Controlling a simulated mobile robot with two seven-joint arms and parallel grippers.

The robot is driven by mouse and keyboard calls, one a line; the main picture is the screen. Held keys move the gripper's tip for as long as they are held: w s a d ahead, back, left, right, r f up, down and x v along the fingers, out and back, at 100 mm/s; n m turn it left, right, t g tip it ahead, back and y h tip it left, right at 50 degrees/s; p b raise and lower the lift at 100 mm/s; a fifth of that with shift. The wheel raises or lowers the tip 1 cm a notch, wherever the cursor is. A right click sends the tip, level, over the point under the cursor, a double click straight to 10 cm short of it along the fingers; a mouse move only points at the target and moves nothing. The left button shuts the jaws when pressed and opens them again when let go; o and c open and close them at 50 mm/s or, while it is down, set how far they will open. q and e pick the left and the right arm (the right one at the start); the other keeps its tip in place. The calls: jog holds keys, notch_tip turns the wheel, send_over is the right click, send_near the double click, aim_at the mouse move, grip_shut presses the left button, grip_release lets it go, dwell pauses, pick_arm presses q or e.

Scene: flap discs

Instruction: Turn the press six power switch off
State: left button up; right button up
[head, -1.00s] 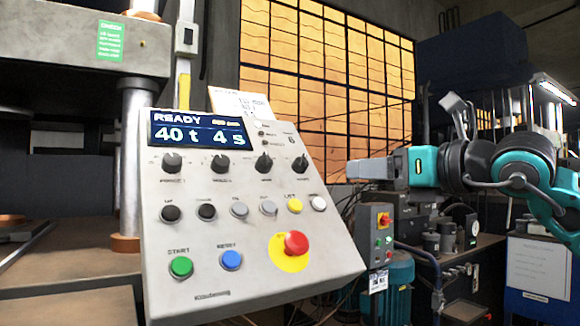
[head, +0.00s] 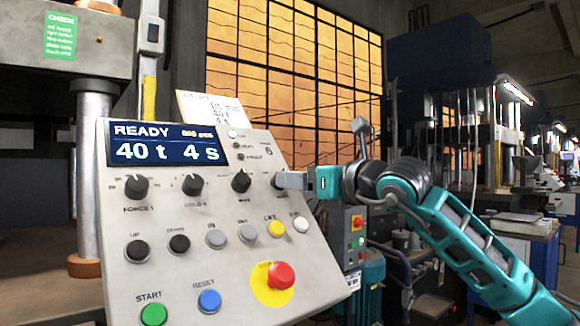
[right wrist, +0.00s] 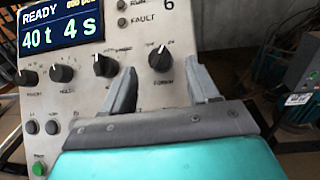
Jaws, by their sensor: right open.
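The grey control panel (head: 118,232) carries a row of black rotary knobs below its display, which reads READY, 40 t, 4 s. A 6 is printed at its upper right. The rightmost knob (right wrist: 160,58), apparently the power switch, has a light pointer mark facing up and slightly right; its label is too blurred to read surely. In the right wrist view my right gripper (right wrist: 163,73) is open and empty, one finger either side of the knob's line; contact cannot be told. My left gripper is out of view.
A red emergency stop (head: 281,275), a green start button (head: 153,314) and a blue reset button (head: 209,301) sit low on the panel. The third knob (right wrist: 104,65) is close beside my left-hand finger. A small switch box (head: 355,240) stands right of the panel.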

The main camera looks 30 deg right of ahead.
jog(key=shift+w+a, duration=0.15)
jog(key=shift+w, duration=0.7)
jog(key=shift+w+a, duration=0.15)
jog(key=shift+w, duration=0.65)
jog(key=shift+p, duration=0.3)
jog(key=c, duration=1)
